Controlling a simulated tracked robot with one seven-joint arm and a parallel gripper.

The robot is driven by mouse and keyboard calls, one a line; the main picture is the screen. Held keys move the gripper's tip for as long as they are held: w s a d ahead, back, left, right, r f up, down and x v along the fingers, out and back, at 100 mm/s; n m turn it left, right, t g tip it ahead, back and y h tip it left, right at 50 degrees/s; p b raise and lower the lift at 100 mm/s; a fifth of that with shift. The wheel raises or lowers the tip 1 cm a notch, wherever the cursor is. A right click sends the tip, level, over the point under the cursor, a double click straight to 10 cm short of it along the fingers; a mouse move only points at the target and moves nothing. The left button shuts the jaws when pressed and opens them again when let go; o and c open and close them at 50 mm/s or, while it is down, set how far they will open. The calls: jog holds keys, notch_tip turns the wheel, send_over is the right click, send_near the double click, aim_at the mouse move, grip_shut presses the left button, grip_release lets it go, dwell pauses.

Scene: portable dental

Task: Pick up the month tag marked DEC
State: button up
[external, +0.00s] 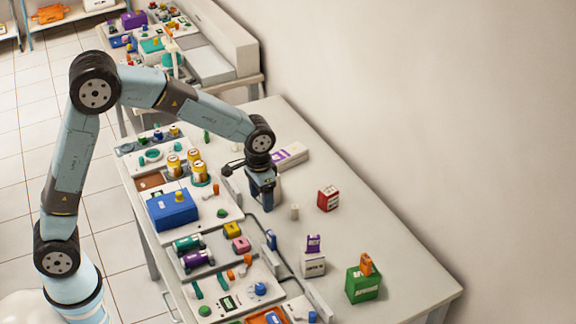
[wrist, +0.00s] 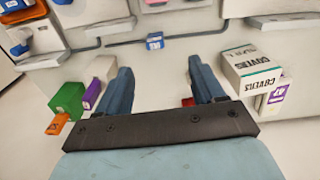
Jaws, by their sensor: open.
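My gripper (external: 263,207) points down over the table beside the tray rail. In the wrist view my gripper (wrist: 160,66) has its two blue fingers wide apart, with nothing between them. I cannot read DEC on any tag. A small blue tag-like piece (external: 271,240) is by the rail; it also shows in the wrist view (wrist: 154,41), beyond the fingertips. A purple tag (external: 313,243) stands on a white box (external: 313,264). An orange tag (external: 366,264) stands on a green box (external: 363,286). Both tags show at left in the wrist view.
A red box (external: 328,198) and a small pale block (external: 294,211) stand right of my gripper. A white covers box (wrist: 252,70) is at right in the wrist view. Trays with a blue box (external: 172,211) and several small parts fill the table's left side. The table's right side is mostly clear.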

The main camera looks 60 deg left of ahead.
aim_at(271, 233)
jog(key=f, duration=0.3)
jog(key=w+f, duration=0.1)
jog(key=f, duration=0.7)
jog(key=shift+w+d+f, duration=0.25)
jog(key=shift+w+d, duration=0.15)
jog(key=shift+w+d+f, duration=0.1)
jog(key=shift+d+f, duration=0.05)
jog(key=shift+f, duration=1.2)
jog(key=shift+w+d+f, duration=0.1)
jog(key=shift+f, duration=1.2)
jog(key=shift+c, duration=0.5)
jog(key=c, duration=1)
